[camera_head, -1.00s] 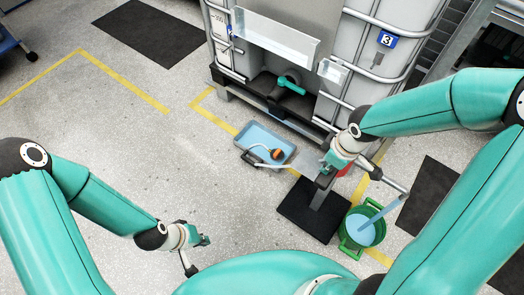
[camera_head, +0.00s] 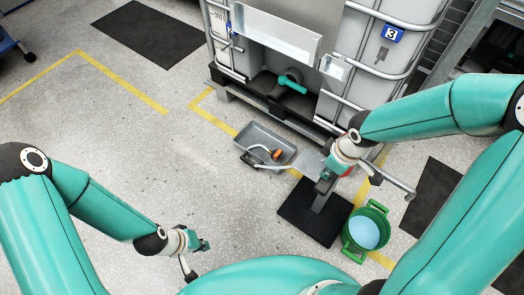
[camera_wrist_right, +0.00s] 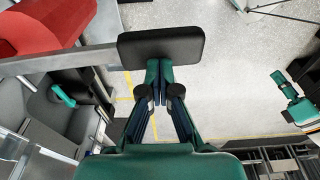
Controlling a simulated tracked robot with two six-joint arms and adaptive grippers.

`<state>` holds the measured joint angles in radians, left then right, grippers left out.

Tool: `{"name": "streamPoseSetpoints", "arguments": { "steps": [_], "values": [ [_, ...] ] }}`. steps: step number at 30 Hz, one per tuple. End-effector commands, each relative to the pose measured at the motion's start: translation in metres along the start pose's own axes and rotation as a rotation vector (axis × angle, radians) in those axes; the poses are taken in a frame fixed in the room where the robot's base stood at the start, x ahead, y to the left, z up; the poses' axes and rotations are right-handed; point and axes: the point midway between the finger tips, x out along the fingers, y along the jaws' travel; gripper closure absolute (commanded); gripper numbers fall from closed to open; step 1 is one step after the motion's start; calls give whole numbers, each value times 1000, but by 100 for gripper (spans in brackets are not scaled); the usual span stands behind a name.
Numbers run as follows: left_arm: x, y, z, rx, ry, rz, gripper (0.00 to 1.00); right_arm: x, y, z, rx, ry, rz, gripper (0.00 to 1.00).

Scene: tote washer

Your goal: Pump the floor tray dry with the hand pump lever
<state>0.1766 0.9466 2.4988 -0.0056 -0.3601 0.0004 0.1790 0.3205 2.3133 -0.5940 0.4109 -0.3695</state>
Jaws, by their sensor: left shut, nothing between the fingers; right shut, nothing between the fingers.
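The floor tray (camera_head: 250,135) is grey and shows no blue liquid in the head view. An orange piece (camera_head: 278,154) on a pale hose lies in it. The hand pump stands right of it, its red body (camera_head: 347,170) partly hidden by my right arm, its grey spout (camera_head: 392,180) reaching right. In the right wrist view a grey lever (camera_wrist_right: 60,63) ends in a black grip (camera_wrist_right: 160,47) at my fingertips. My right gripper (camera_head: 325,179) is shut and empty, against or just beside this grip. My left gripper (camera_head: 203,244) is shut and empty above open floor.
A green bucket (camera_head: 347,238) holding pale blue liquid (camera_head: 364,232) stands below and left of the spout's end. The caged tank (camera_head: 400,75) stands behind the tray.

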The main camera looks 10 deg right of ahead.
Motion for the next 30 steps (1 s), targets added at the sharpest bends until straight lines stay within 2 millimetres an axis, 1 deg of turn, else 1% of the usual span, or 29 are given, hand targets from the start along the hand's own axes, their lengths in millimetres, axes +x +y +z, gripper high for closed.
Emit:
{"name": "streamPoseSetpoints", "arguments": {
  "steps": [7,11,30],
  "values": [
    [-1,0,0,0,0,0,100,-1,0,0,0,-1,-1,100],
    [-6,2,0,0,0,0,100,-7,0,-1,0,-1,-1,100],
    [-48,17,0,0,0,0,100,-58,0,-9,0,-1,0,100]
  ]
}}
